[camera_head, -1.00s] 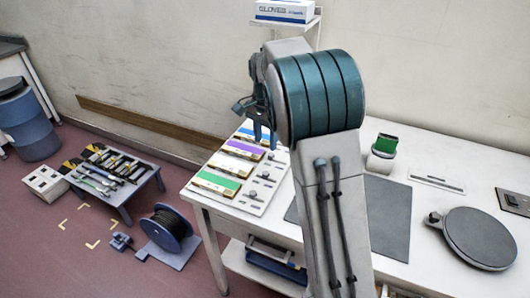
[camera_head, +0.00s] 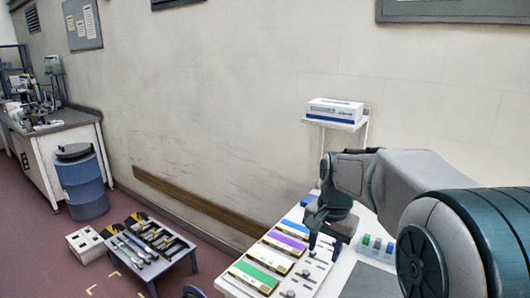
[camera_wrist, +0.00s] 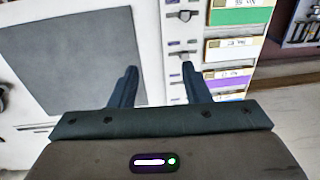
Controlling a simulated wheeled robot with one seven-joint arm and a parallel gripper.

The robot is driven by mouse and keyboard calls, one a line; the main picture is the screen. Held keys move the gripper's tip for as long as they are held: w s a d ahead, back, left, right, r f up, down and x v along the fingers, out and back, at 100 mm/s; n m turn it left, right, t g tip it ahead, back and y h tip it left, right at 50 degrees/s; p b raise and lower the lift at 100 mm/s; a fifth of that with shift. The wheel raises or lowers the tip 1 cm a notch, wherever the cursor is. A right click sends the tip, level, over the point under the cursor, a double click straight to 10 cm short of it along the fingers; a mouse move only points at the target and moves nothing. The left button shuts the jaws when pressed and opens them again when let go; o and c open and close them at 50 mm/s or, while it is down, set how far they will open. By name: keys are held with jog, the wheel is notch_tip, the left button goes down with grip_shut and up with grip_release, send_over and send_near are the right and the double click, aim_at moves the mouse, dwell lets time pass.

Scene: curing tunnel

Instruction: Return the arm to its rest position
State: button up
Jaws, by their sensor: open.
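My gripper (camera_head: 322,224) hangs over the white table near the row of coloured boxes. In the wrist view my gripper (camera_wrist: 158,85) shows two dark fingers spread apart with nothing between them. Below the fingers lie the white table top (camera_wrist: 85,138) and a strip with small knobs (camera_wrist: 182,42). My arm reaches in from the right edge of the head view, its large teal joint close to the camera. It hides much of the table's right side.
A green-labelled box (camera_head: 254,276) and a purple-labelled box (camera_head: 285,242) lie in a row on the table. A grey mat (camera_wrist: 65,60) lies beside them. A glove box (camera_head: 335,110) sits on a wall shelf. A low tool bench (camera_head: 150,245) and blue barrel (camera_head: 82,182) stand left.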

jog(key=s+f+n+t, duration=0.2)
jog(key=s+n, duration=0.5)
jog(key=s, duration=1.2)
jog(key=shift+f+h, duration=0.3)
jog(key=shift+f, duration=0.35)
